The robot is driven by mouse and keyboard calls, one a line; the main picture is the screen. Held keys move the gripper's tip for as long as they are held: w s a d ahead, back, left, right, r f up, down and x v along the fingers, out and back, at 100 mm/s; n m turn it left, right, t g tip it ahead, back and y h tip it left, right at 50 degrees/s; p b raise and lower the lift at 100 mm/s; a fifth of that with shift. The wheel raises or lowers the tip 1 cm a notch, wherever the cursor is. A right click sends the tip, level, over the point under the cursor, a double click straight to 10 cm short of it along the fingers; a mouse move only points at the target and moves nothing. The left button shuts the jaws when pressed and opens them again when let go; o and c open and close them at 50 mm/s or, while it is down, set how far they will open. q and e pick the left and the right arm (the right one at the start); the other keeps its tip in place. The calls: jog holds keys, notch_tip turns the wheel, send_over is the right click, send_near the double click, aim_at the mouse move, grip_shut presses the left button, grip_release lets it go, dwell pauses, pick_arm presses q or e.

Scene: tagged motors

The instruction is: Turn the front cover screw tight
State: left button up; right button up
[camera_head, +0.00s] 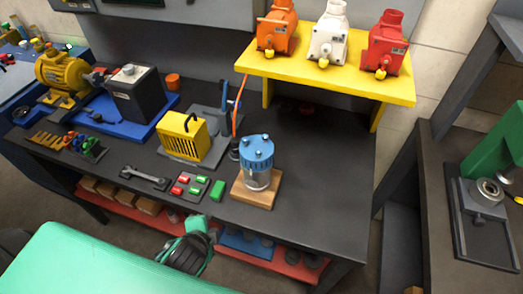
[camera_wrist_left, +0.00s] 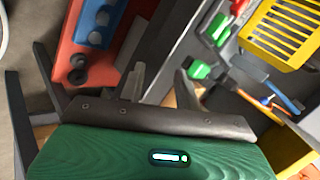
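A motor with a blue round front cover (camera_head: 257,149) and a clear lower body stands upright on a wooden block (camera_head: 252,190) near the bench's front edge. Several small pale-blue screw heads (camera_head: 257,139) show on top of the cover; how far each is turned in cannot be told. My left gripper (camera_head: 190,246) is in front of the bench and below its top, left of the motor and well apart from it. In the left wrist view its two grey fingers (camera_wrist_left: 160,85) stand apart with nothing visible between them. My right gripper is not in view.
A yellow slotted box (camera_head: 181,138), a wrench (camera_head: 146,178) and red and green blocks (camera_head: 189,185) lie left of the motor. A yellow shelf (camera_head: 320,76) holds orange, white and red motors. The dark bench top (camera_head: 325,190) right of the motor is clear.

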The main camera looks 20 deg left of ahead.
pick_arm(q)
notch_tip(320, 180, up, 10)
jog(key=w+d+m+t+h, duration=0.1)
jog(key=m+t, duration=0.2)
jog(key=m, duration=0.3)
jog(key=w+d+m+t, duration=0.2)
jog(key=m+t, duration=0.1)
jog(key=m, duration=0.3)
jog(key=m+t+h+b, duration=0.2)
jog(key=m+t+h, duration=0.15)
jog(key=m, duration=0.85)
send_near(257, 154)
jog(key=shift+g, duration=0.25)
jog(key=w+p, duration=0.1)
jog(key=w, duration=0.2)
jog(key=w+p, duration=0.1)
jog(key=w, duration=0.2)
jog(key=w+d+p, duration=0.1)
jog(key=w, duration=0.2)
jog(key=shift+w+d+r+p, duration=0.15)
jog(key=shift+w+r+p, duration=0.15)
jog(key=shift+p, duration=0.1)
jog(key=shift+w+d, duration=0.1)
jog(key=shift+w, duration=0.5)
jog(key=shift+c, duration=0.2)
grip_shut()
